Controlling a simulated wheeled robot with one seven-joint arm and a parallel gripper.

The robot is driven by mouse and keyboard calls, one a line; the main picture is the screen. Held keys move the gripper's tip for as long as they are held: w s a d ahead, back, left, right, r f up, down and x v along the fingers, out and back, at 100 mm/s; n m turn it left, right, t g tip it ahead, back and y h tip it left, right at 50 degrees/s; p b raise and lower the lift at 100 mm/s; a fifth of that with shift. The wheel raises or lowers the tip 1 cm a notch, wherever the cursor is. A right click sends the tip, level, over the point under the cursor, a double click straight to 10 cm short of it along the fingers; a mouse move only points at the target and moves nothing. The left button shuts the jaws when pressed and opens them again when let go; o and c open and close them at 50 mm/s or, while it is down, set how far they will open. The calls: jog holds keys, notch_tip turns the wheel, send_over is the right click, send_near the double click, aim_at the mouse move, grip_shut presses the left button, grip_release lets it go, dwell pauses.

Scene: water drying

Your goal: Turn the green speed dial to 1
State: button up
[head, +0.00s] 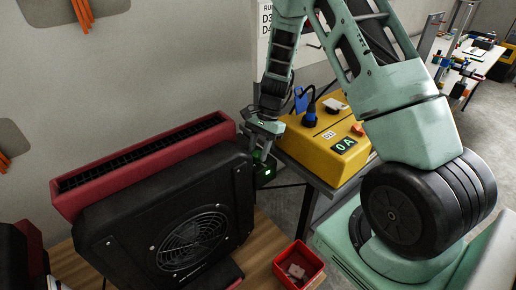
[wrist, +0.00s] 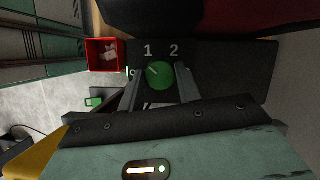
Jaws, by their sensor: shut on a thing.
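The green speed dial (wrist: 160,75) sits on the dark side panel of the black fan unit (head: 190,225). White marks 0, 1 and 2 run around it in the wrist view. Its pale pointer line appears to point up and left, between 0 and 1. My gripper (wrist: 160,83) is shut on the dial, with one finger on each side. In the head view my gripper (head: 264,138) is at the fan's right upper corner, and the dial itself is hard to make out there.
A small red bin (head: 299,267) with pale scraps stands below and right of the fan. A yellow box (head: 325,130) with a "0A" display sits on a grey table close to my arm.

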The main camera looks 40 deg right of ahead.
jog(key=shift+s+d+m+t, duration=0.1)
jog(key=shift+m+t, duration=0.7)
jog(key=shift+m, duration=1.1)
jog(key=o, duration=1)
jog(key=shift+c, duration=0.2)
jog(key=v, duration=1.7)
jog(key=shift+s+r, duration=0.15)
jog(key=shift+r, duration=0.05)
jog(key=shift+d, duration=0.1)
